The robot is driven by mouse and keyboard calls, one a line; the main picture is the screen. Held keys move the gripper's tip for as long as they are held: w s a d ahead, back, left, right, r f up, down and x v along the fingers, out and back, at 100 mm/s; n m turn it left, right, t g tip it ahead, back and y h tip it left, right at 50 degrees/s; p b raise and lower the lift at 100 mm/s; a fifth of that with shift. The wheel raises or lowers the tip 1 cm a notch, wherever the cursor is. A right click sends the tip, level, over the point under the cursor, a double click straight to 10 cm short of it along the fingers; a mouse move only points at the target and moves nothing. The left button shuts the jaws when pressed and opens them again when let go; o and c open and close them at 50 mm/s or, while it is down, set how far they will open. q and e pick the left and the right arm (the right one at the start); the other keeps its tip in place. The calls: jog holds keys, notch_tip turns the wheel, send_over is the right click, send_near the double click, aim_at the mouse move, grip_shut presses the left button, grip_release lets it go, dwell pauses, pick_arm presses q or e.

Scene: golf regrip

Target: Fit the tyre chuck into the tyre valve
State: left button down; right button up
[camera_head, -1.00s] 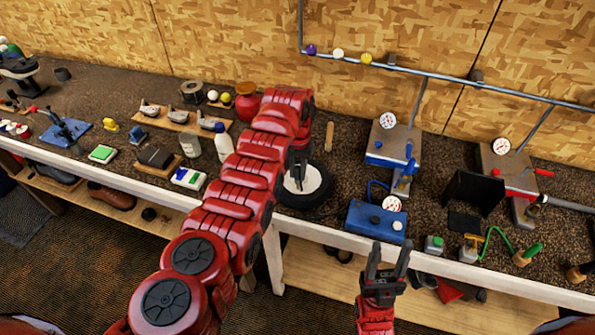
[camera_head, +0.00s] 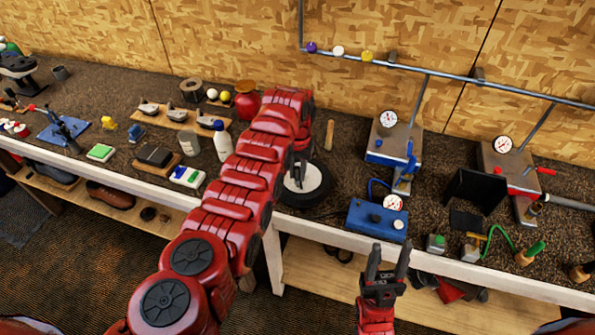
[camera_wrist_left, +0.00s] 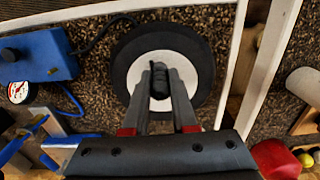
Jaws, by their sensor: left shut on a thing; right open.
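The tyre (camera_head: 318,192), black around a white hub, lies on the bench; it also shows in the left wrist view (camera_wrist_left: 203,45). My left gripper (camera_head: 298,180) is over the hub, shut on a small black piece (camera_wrist_left: 160,82) that looks like the tyre chuck. In the left wrist view the chuck overlaps the white hub (camera_wrist_left: 190,72). The tyre valve cannot be made out, so I cannot tell whether the chuck touches it. A black hose (camera_wrist_left: 105,32) runs from the blue box (camera_head: 362,218) toward the tyre. My right gripper (camera_head: 387,258) is open and empty in front of the bench.
The blue box with its gauge stands right of the tyre. White bottle (camera_head: 222,143) and small items are to the left. Metal gauge stands (camera_head: 392,150) are at right.

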aim_at(297, 169)
pick_arm(q)
jog(key=shift+f+b, duration=0.5)
jog(key=shift+f, duration=0.15)
jog(key=c, duration=0.6)
grip_release()
jog(key=shift+c, duration=0.2)
notch_tip(297, 169, up, 11)
jog(key=b, duration=0.4)
jog(key=shift+r, duration=0.1)
notch_tip(297, 169, up, 6)
jog(key=p, duration=0.4)
jog(key=shift+r, duration=0.15)
